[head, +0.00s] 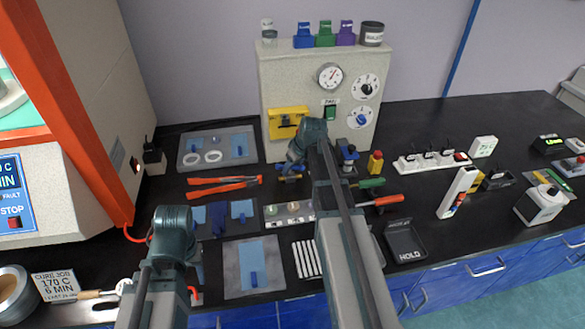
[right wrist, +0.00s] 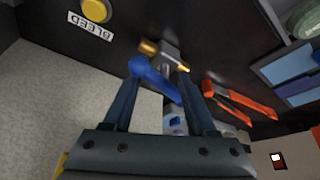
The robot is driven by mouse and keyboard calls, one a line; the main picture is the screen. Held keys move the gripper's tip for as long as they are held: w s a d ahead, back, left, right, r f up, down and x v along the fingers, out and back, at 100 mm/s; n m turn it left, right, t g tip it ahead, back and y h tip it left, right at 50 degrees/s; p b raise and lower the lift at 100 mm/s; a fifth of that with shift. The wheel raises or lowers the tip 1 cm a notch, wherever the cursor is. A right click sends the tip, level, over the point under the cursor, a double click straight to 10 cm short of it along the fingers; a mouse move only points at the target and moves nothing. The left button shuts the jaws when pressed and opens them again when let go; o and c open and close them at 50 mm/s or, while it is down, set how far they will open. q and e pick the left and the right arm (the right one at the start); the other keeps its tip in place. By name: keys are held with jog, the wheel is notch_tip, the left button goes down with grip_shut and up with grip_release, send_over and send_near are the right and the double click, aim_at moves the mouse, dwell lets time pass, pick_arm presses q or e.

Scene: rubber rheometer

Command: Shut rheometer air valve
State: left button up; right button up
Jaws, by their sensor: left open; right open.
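The air valve shows in the right wrist view as a blue lever handle (right wrist: 152,76) on a metal body with brass ends (right wrist: 150,47). It sits on the dark bench at the foot of the grey panel cabinet. My right gripper (right wrist: 160,82) is open, with one finger on each side of the blue lever; contact cannot be told. In the head view my right gripper (head: 292,166) is low in front of the cabinet and partly hides the valve (head: 290,179). My left gripper (head: 197,268) is open and apart from it, over the front left of the bench.
The grey cabinet (head: 275,85) with gauge and dials stands behind the valve. Orange-handled pliers (head: 222,187) lie left of it. A yellow button (right wrist: 96,10) with a BLEED label is nearby.

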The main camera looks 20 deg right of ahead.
pick_arm(q)
jog(key=shift+a, duration=0.1)
pick_arm(e)
grip_shut()
jog(key=shift+d+m, duration=0.1)
jog(key=shift+m, duration=0.2)
jog(key=m+h, duration=0.1)
jog(key=m, duration=0.1)
jog(key=shift+m+h, duration=0.3)
jog(key=shift+m, duration=0.1)
jog(key=m, duration=0.2)
jog(key=m+h, duration=0.1)
jog(key=m, duration=0.1)
jog(key=shift+s+a+m+h, duration=0.1)
jog(key=shift+a+m+h, duration=0.1)
jog(key=shift+m+h, duration=0.1)
jog(key=m+h, duration=0.1)
jog(key=m, duration=0.2)
jog(key=shift+a+g, duration=0.1)
jog(key=shift+g, duration=0.3)
jog(key=shift+a+m+g+h, duration=0.1)
jog(key=shift+m+g+h, duration=0.4)
jog(key=shift+m, duration=1.3)
jog(key=shift+m, duration=0.3)
